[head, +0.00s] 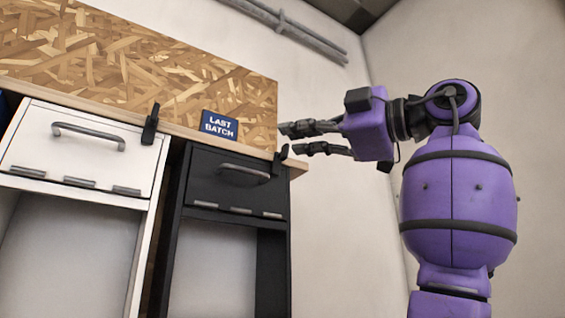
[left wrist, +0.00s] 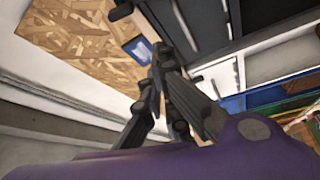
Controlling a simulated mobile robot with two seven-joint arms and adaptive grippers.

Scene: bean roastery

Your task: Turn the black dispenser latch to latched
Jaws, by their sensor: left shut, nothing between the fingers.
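The black dispenser (head: 232,180) stands under the counter's right end in the head view, with a grey handle on its front. Its small dark latch (head: 280,158) sits at its top right corner, tilted. My left gripper (head: 290,138) is just above and right of the latch, apart from it as far as I can tell. The gripper is shut and empty. In the left wrist view its fingertips (left wrist: 162,54) come together before the dispenser's dark front (left wrist: 203,22). A dark piece at the top (left wrist: 121,12) looks like the latch. My right gripper is not in view.
A white dispenser (head: 83,150) with its own upright black latch (head: 150,124) stands to the left. A blue "LAST BATCH" sign (head: 219,125) stands on the counter between the latches. A chipboard panel (head: 130,60) rises behind.

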